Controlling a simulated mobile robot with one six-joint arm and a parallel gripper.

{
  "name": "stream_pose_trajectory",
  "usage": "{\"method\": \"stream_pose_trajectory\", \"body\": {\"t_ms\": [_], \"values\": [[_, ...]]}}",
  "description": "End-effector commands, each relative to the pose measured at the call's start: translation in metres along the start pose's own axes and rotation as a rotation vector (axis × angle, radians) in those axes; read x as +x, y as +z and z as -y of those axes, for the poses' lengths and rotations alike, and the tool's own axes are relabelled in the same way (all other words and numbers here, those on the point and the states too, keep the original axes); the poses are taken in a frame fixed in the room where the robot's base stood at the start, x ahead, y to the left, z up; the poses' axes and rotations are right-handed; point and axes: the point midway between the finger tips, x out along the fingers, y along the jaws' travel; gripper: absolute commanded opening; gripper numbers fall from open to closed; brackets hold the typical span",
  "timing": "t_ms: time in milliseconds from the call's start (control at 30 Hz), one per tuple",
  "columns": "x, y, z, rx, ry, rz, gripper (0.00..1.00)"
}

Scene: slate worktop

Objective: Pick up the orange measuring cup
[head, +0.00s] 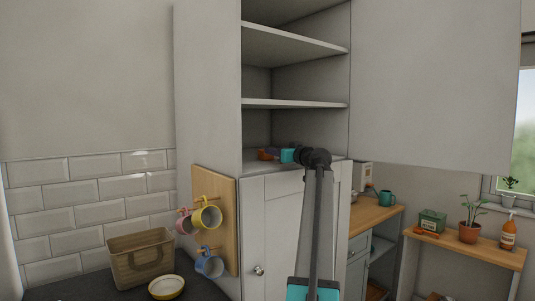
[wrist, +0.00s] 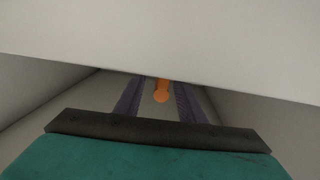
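The orange measuring cup (head: 267,154) lies on the bottom shelf of the open tall cupboard. In the wrist view its orange handle (wrist: 161,92) points towards me, and the rest of the cup is hidden behind a pale board. My gripper (head: 279,155) is inside the cupboard at that shelf, just right of the cup in the head view. In the wrist view the two dark fingers of my gripper (wrist: 159,84) are apart, one on each side of the handle, with visible gaps. The fingertips are partly hidden by the board.
A shelf board (head: 295,103) runs above my gripper, and the cupboard's side walls are close. The open upper door (head: 435,80) stands to the right. Left of the cupboard, mugs (head: 206,217) hang on a wooden board, near a basket (head: 142,262) and a bowl (head: 167,288).

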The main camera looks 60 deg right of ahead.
Motion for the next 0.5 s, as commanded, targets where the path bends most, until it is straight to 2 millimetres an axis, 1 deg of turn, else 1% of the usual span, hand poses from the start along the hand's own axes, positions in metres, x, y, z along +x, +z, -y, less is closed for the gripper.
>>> {"method": "stream_pose_trajectory", "body": {"t_ms": [33,100,500], "values": [[0.0046,-0.0008,-0.0003,0.000,-0.001,0.001,0.36],[0.0072,0.0001,0.0000,0.000,-0.001,0.001,0.36],[0.0078,0.0007,0.0010,0.000,-0.001,0.000,0.36]]}}
